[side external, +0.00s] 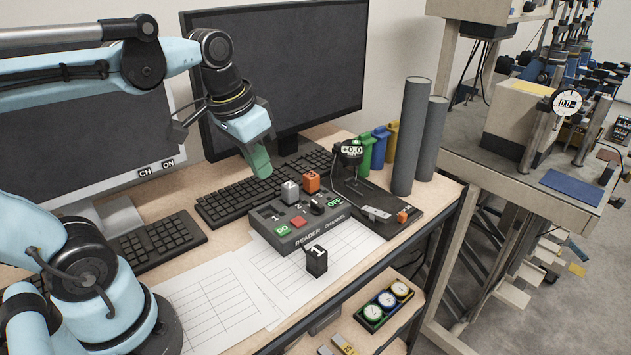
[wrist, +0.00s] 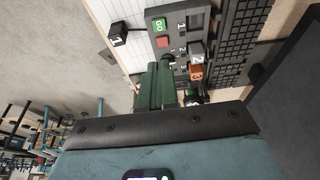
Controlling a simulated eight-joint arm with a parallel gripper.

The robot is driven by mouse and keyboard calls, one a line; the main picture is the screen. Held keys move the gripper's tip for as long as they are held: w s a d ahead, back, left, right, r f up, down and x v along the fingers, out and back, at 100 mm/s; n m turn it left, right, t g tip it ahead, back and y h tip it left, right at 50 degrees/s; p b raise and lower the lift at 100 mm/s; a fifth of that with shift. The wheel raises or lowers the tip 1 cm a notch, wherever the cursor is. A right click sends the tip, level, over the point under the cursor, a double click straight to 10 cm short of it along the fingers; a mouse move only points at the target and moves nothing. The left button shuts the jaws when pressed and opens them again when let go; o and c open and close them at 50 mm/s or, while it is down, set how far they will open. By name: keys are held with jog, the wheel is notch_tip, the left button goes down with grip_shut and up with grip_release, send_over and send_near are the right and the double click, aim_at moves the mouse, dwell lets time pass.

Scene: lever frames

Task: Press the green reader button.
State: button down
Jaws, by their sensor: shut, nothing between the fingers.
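The green GO button (side external: 283,230) is at the front left of the dark reader box (side external: 265,238), beside a red button (side external: 298,222). In the wrist view the green button (wrist: 159,24) is at the top, clear of the fingers, with the red button (wrist: 162,42) below it. My gripper (side external: 262,172) is shut and empty, its green fingers pointing down above the keyboard, behind and above the reader box. The fingers also show in the wrist view (wrist: 155,85), apart from the green button.
Grey block 2 (side external: 290,192) and orange block 3 (side external: 312,182) stand on the reader's back part, near my fingers. Dark block 1 (side external: 316,262) stands on paper in front. A black device with a display (side external: 352,150) and grey cylinders (side external: 410,135) stand to the right.

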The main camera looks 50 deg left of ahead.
send_over(282, 230)
jog(key=f, duration=1.1)
jog(key=shift+s+f, duration=0.15)
jog(key=shift+s, duration=0.1)
jog(key=shift+f, duration=1.2)
jog(key=shift+f, duration=0.8)
jog(key=shift+r, duration=0.1)
jog(key=v, duration=0.8)
jog(key=shift+r, duration=0.25)
